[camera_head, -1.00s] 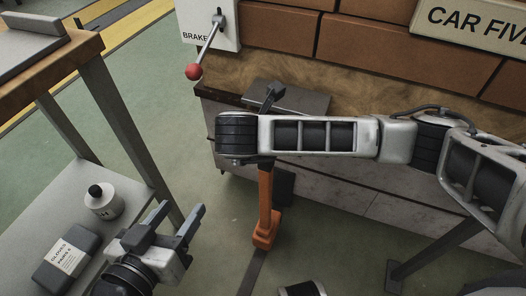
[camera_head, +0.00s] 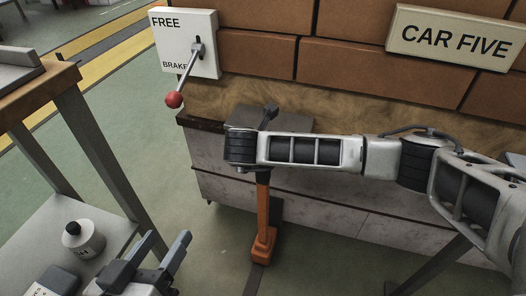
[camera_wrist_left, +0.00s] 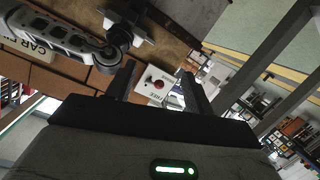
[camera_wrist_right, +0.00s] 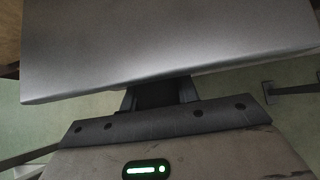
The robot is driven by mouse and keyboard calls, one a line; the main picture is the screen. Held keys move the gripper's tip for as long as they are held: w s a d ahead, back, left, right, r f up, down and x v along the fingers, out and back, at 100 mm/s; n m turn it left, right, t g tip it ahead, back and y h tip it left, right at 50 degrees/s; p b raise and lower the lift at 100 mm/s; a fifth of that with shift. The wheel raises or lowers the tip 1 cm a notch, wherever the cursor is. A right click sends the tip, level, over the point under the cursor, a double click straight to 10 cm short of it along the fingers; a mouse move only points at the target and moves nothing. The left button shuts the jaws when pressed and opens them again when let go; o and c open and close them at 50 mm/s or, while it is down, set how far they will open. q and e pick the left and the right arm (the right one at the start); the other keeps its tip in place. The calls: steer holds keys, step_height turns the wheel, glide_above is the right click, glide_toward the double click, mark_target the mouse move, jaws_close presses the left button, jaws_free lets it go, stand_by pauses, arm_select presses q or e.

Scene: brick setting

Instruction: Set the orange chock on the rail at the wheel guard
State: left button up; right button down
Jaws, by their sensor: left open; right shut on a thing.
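The orange chock (camera_head: 263,222) shows in the head view as an upright orange shaft with a wider foot low down, below my right wrist. Its foot overlaps the dark strip of the rail (camera_head: 256,279) on the floor; I cannot tell if they touch. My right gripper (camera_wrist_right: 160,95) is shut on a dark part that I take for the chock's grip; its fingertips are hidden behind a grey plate. A dark block behind the shaft (camera_head: 277,208) may be the wheel guard. My left gripper (camera_head: 167,240) is open and empty, apart at lower left.
The grey plate (camera_head: 288,121) juts from the car by my right wrist. A brake box (camera_head: 186,45) with a red-knobbed lever hangs at the upper left. A bench shelf (camera_head: 50,240) with a white jar (camera_head: 83,238) stands left. A sign (camera_head: 455,36) reads CAR FIVE. Green floor lies between.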

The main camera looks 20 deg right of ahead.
steer(key=shift+w+a+b, duration=0.1)
steer(key=shift+b, duration=0.3)
steer(key=c, duration=1)
jaws_free()
steer(key=shift+f, duration=0.15)
steer(key=shift+c, duration=0.2)
arm_select(q)
steer(key=shift+d+r, duration=0.1)
steer(key=shift+r, duration=0.25)
arm_select(e)
steer(key=shift+r+p, duration=0.4)
steer(key=shift+p, duration=0.15)
arm_select(q)
steer(key=f+p, duration=0.1)
steer(key=a+f+m+g+y+p, duration=0.1)
steer(key=shift+s+a+f+p, duration=0.1)
steer(key=shift+s+p, duration=0.25)
steer(key=shift+p, duration=0.05)
arm_select(e)
steer(key=v, duration=1.2)
steer(key=shift+f, duration=0.15)
arm_select(q)
steer(key=shift+w, duration=0.1)
